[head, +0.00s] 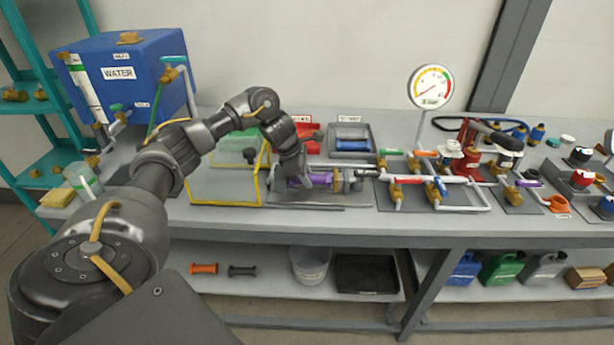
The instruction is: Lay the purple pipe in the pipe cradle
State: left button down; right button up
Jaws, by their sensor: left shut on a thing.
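The purple pipe (321,178) lies roughly level over a grey plate near the front edge of the bench, left of the pipework. My left gripper (306,181) reaches down from above and is shut on the purple pipe, hiding part of it. A small upright metal fitting (346,182) stands by the pipe's right end. The pipe cradle is hard to make out; the grey plate (320,198) under the gripper may be its base. I cannot tell whether the pipe touches it. My right gripper is out of view.
A yellow-edged area (222,203) is left of the plate. A tray with a blue pipe (352,145) and red parts (308,131) are behind. Pipework with valves (430,180) and a gauge (431,87) stand right. A blue water tank (125,73) is at the left.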

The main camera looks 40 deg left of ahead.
pick_arm(q)
jog(key=c, duration=1)
grip_release()
jog(key=p+v, duration=0.1)
jog(key=v, duration=1)
jog(key=shift+p, duration=0.3)
